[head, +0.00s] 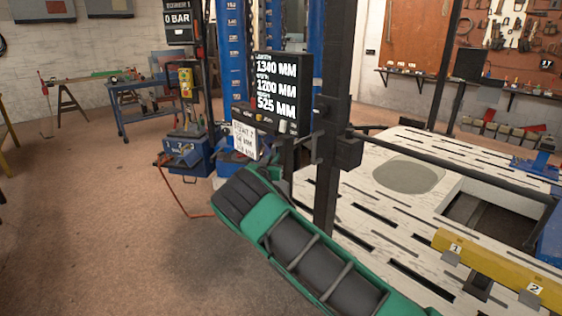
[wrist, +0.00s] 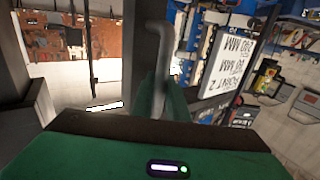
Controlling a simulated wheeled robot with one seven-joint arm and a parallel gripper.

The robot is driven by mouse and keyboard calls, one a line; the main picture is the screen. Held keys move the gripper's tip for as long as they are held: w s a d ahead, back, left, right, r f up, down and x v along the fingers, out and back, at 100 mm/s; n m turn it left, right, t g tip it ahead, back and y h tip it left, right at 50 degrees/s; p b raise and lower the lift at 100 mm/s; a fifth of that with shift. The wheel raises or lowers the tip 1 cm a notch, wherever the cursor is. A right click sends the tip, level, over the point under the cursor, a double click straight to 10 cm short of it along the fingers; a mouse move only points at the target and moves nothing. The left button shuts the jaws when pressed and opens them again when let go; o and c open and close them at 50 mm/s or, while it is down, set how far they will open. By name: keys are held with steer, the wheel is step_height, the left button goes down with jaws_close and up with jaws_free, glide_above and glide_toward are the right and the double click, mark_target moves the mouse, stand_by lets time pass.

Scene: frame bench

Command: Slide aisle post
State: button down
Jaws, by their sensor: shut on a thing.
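A dark upright post (head: 327,190) stands at the near corner of the white slotted bench in the head view, with a black display reading 1340, 1200 and 525 MM (head: 276,90) beside it. My green arm reaches up to the post's left side, its far end below the display. In the wrist view my gripper (wrist: 162,98) has its green fingers closed around the lower part of a grey bent handle (wrist: 158,45). The grip is mostly hidden in the head view, and how the handle joins the post cannot be told.
The white bench (head: 365,215) with an opening and a yellow numbered beam (head: 500,272) lies at right. A white card (head: 245,138) hangs below the display. A blue cart (head: 140,105) and blue boxes stand behind at left. The brown floor at left (head: 80,210) is clear.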

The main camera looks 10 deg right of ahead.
steer(key=shift+w+a, duration=0.1)
steer(key=shift+a, duration=0.55)
steer(key=c, duration=2)
jaws_free()
steer(key=shift+d, duration=0.15)
steer(key=shift+d, duration=0.3)
steer(key=v, duration=1)
steer(key=shift+s, duration=0.3)
steer(key=shift+a+f, duration=0.1)
steer(key=shift+a, duration=0.05)
